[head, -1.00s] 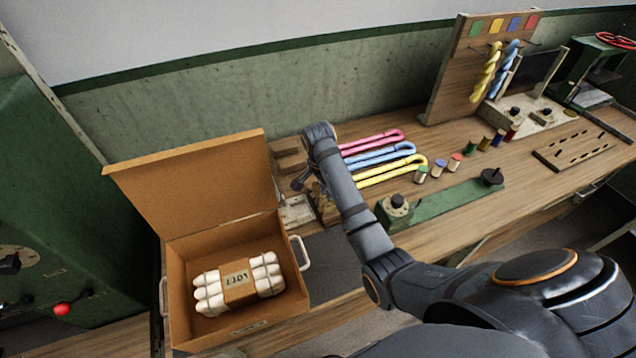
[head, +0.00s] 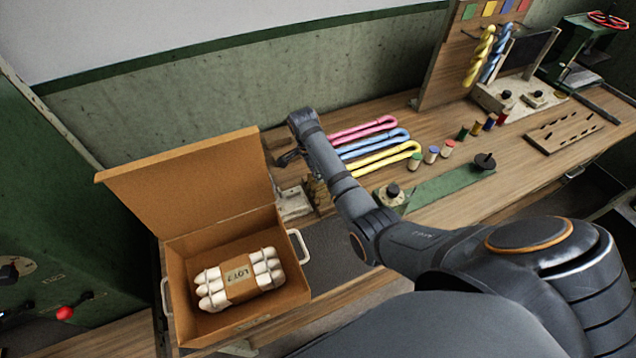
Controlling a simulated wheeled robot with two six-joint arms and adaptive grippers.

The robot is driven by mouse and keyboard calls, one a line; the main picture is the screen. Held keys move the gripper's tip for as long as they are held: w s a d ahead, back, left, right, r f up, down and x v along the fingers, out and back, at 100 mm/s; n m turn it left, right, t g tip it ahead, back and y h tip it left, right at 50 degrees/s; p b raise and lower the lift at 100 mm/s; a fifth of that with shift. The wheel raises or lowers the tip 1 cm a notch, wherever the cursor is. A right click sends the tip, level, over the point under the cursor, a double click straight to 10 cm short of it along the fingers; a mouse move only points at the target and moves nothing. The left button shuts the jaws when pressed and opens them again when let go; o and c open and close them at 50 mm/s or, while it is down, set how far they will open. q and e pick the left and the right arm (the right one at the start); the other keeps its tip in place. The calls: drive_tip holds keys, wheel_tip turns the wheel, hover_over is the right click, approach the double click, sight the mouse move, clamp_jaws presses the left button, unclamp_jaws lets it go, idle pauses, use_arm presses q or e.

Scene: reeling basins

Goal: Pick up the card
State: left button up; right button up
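My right arm reaches across the bench, and its gripper (head: 288,158) is above the back left part of the bench, behind the open cardboard box. The gripper is small and dark here, and I cannot tell whether its fingers are open or shut. No separate loose card can be made out. A brown paper band marked as a lot (head: 240,281) wraps a bundle of white rolls (head: 211,288) inside the cardboard box (head: 180,308). My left gripper is not in view.
Pink, blue and yellow skeins (head: 385,160) lie right of my forearm. A pale metal piece (head: 293,204) sits below the gripper. Several spools (head: 432,154), a green strip (head: 450,187) and a peg board (head: 562,133) lie further right. A wall runs behind the bench.

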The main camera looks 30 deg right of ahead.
drive_tip(key=shift+s+d+f, duration=0.1)
drive_tip(key=shift+d+f, duration=0.05)
drive_tip(key=shift+f, duration=0.45)
drive_tip(key=shift+s+d+f, duration=0.1)
drive_tip(key=shift+d+f, duration=0.05)
drive_tip(key=shift+f, duration=0.4)
drive_tip(key=shift+w+f, duration=0.15)
drive_tip(key=shift+f, duration=0.1)
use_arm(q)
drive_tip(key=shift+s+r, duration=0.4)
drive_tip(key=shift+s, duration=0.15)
use_arm(e)
clamp_jaws()
